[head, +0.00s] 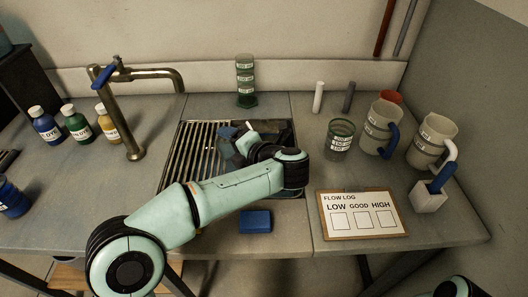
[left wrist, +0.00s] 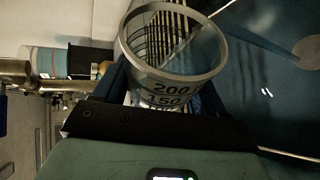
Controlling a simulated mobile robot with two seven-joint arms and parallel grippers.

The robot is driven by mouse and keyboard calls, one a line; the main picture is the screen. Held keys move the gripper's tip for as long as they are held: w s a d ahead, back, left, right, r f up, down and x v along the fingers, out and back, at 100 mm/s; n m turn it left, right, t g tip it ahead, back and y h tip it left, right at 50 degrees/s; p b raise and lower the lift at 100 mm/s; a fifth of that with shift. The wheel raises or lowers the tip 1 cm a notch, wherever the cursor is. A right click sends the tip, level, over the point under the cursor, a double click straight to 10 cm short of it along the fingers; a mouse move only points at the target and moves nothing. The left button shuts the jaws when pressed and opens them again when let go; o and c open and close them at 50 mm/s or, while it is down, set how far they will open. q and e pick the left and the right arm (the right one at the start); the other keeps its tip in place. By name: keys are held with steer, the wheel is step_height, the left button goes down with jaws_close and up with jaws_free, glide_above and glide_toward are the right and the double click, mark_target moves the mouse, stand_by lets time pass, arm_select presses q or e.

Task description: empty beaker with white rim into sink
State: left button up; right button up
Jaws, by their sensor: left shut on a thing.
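The sink (head: 292,133) is set in the middle of the counter, with a slatted metal grate (head: 188,150) over its left part. My left gripper (head: 236,143) is above the sink, partly hidden by my own wrist. In the left wrist view its dark blue fingers are shut on a clear beaker (left wrist: 172,62) with a pale rim and black 200 and 150 marks. The beaker looks tilted, and bars show through its open mouth; I see no clear liquid in it. A bit of pale rim shows in the head view. My right gripper is out of view.
A tall tap (head: 132,110) stands left of the sink, beside several dye bottles (head: 77,126). A green cylinder (head: 246,82) stands behind. A glass beaker (head: 340,140), pitchers (head: 380,130), flow log board (head: 361,214) and blue block (head: 256,221) lie right and front.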

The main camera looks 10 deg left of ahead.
arm_select(q)
steer(key=shift+w+d+f+m+y, duration=0.2)
steer(key=shift+w+d+m+y, duration=0.1)
steer(key=shift+d+m+y, duration=0.1)
stand_by(0.8)
steer(key=shift+w+d+f+m+y, duration=0.1)
steer(key=shift+d+f+m+y, duration=0.15)
steer(key=shift+m+y, duration=0.25)
stand_by(0.9)
steer(key=shift+w+r+m+g, duration=0.1)
steer(key=shift+r+m+g, duration=0.15)
steer(key=shift+m+g, duration=0.15)
stand_by(0.3)
